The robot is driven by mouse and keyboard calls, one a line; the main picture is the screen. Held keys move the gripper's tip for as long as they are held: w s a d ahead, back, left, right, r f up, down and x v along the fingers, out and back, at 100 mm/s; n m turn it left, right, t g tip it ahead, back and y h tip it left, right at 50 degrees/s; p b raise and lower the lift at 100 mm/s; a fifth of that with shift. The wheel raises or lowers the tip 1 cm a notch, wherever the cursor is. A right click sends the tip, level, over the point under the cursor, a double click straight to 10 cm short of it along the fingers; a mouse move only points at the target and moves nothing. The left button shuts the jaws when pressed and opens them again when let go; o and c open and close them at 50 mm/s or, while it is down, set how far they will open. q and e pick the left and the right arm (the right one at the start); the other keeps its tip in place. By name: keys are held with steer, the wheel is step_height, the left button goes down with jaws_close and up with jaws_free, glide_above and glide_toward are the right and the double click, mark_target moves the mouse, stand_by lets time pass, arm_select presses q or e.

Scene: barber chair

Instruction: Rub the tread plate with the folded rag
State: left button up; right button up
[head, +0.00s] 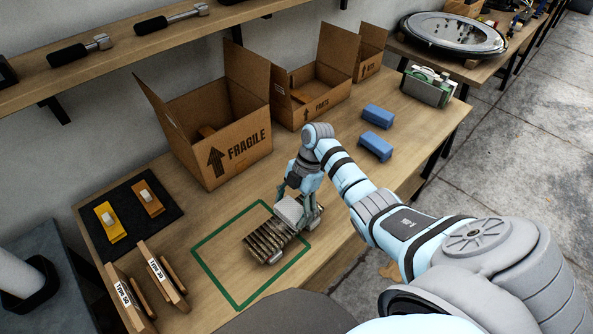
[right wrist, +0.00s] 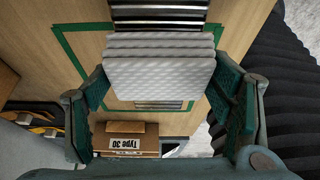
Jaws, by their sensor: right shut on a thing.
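The tread plate (head: 262,244) is a ridged, brown and metallic block lying inside the green outlined square on the bench. The folded rag (head: 289,209) is pale grey, layered and dimpled. My right gripper (head: 300,213) is shut on the rag at the plate's far right end. In the right wrist view the rag (right wrist: 158,70) sits between the two green finger pads and covers the middle of the plate (right wrist: 160,14), whose ridges show above and below it. The rag looks on or just over the plate; contact is hidden. My left gripper is not in view.
A FRAGILE box (head: 225,145) and a PARTS box (head: 315,95) stand open behind. Two blue blocks (head: 377,144) lie to the right. A black mat (head: 108,222) with yellow and brown tools and upright labelled wooden pieces (head: 160,272) are at left.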

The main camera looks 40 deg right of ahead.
mark_target(295, 204)
steer(key=shift+w+d+f+b, duration=0.1)
steer(key=shift+d+b, duration=0.2)
steer(key=shift+d, duration=0.5)
steer(key=shift+d+r, duration=0.25)
steer(key=shift+r, duration=0.05)
steer(key=r+p, duration=0.1)
steer(key=p, duration=0.2)
steer(key=shift+w+r, duration=0.15)
steer(key=shift+r, duration=0.2)
step_height(295, 204, up, 5)
steer(key=p, duration=0.4)
steer(key=shift+f+p, duration=0.2)
steer(key=shift+p, duration=0.1)
steer(key=shift+f, duration=0.1)
